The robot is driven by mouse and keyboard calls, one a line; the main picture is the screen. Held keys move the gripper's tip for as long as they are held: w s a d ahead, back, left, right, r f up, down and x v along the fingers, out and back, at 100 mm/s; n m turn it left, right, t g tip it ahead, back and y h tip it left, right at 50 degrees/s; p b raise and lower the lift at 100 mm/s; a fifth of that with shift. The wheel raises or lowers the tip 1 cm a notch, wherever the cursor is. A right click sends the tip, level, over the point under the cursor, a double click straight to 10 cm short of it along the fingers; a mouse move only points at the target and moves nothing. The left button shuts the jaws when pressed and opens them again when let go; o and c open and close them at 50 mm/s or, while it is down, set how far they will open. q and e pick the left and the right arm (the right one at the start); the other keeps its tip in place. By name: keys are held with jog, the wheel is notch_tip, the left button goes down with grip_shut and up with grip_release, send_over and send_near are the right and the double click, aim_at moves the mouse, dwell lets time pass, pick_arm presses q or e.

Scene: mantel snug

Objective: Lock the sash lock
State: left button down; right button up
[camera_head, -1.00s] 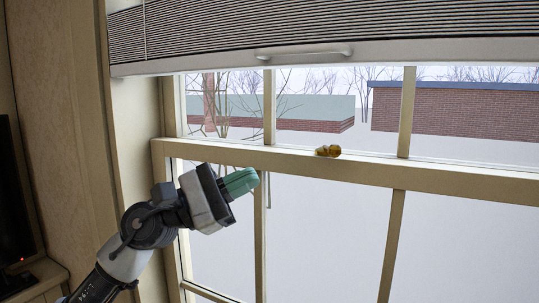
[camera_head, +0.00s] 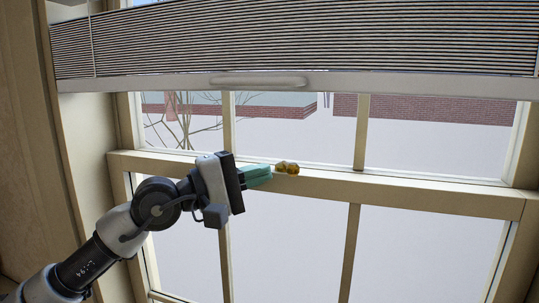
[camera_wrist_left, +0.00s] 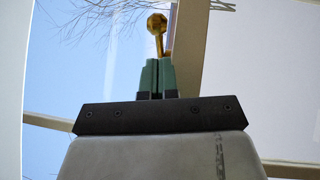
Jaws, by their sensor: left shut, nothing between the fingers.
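The brass sash lock (camera_head: 287,168) sits on top of the window's meeting rail (camera_head: 400,189), near the middle of the window. My left gripper (camera_head: 270,172) is shut and empty. Its green fingertips are just left of the lock in the head view. In the left wrist view the lock's round brass knob and stem (camera_wrist_left: 157,24) stand just beyond the tips of the shut fingers (camera_wrist_left: 157,64). I cannot tell whether the fingers touch the lock. The lock's base is partly hidden behind the fingers in the wrist view. My right gripper is out of view.
A pleated blind (camera_head: 300,40) with a pale bottom bar and handle (camera_head: 260,80) hangs above the rail. Thin vertical glazing bars (camera_head: 350,250) divide the panes. The window's side frame (camera_head: 88,150) stands at the left.

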aim_at(288, 166)
pick_arm(q)
jog(key=shift+s+d+r+p, duration=0.15)
jog(key=shift+s+d+p, duration=0.1)
jog(key=shift+d, duration=0.25)
jog(key=shift+s+d+r+p, duration=0.15)
jog(key=shift+s+d, duration=0.1)
jog(key=shift+d, duration=0.25)
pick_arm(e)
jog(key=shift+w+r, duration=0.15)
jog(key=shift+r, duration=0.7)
pick_arm(q)
jog(key=shift+f, duration=0.1)
jog(key=b, duration=0.2)
jog(key=d+b, duration=0.1)
jog(key=b, duration=0.1)
jog(key=shift+s+d+f, duration=0.1)
jog(key=shift+s+d, duration=0.15)
jog(key=shift+d, duration=0.05)
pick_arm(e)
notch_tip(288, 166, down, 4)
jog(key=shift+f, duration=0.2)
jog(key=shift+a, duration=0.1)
